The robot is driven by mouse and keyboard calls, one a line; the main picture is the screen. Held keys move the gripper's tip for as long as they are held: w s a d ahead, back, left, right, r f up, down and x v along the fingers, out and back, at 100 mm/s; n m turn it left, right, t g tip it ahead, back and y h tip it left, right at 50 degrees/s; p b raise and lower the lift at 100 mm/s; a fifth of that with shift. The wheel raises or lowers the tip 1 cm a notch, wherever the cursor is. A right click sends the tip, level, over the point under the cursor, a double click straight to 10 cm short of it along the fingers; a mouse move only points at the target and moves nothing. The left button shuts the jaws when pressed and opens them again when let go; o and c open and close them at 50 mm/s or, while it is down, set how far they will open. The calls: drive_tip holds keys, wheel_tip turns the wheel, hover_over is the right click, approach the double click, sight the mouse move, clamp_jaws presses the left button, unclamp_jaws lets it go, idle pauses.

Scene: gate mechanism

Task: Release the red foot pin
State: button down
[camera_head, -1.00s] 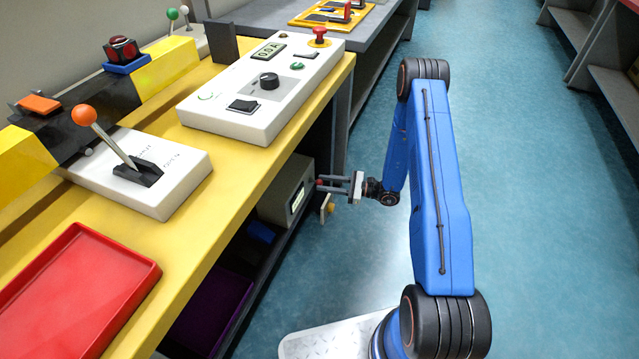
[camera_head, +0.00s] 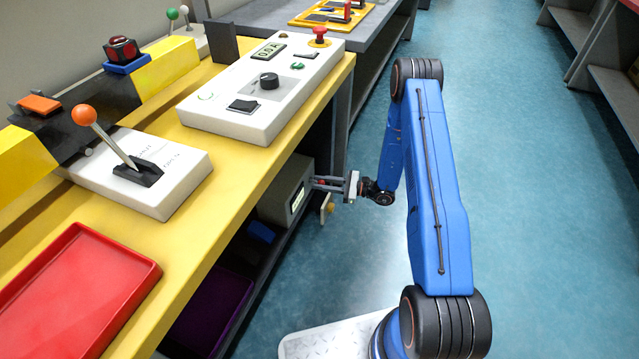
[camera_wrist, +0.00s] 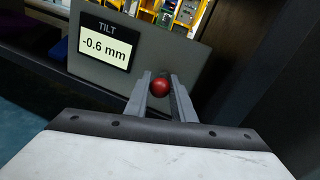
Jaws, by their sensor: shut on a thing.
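The red foot pin shows in the wrist view as a round red knob (camera_wrist: 160,87) in front of a grey box. In the head view the red knob (camera_head: 322,182) is small and partly covered by the fingers. My gripper (camera_head: 318,183) reaches in low beside the yellow bench, its fingers pointing left at the box. In the wrist view my gripper (camera_wrist: 161,82) has one finger on each side of the knob and is shut on it. The pin's shaft behind the knob is hidden.
The grey box (camera_head: 278,202) sits under the yellow bench; its display (camera_wrist: 104,43) reads "TILT -0.6 mm". A small yellowish knob (camera_head: 330,208) is just below my gripper. The bench edge overhangs at left, with a dark shelf below. Open blue floor (camera_head: 540,200) lies right.

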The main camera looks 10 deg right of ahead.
drive_tip(key=shift+s+d, duration=0.65)
drive_tip(key=shift+d, duration=0.15)
drive_tip(key=c, duration=1.8)
unclamp_jaws()
drive_tip(key=shift+d, duration=0.25)
drive_tip(key=v, duration=1.7)
drive_tip(key=shift+s+d, duration=0.1)
drive_tip(key=shift+s, duration=0.05)
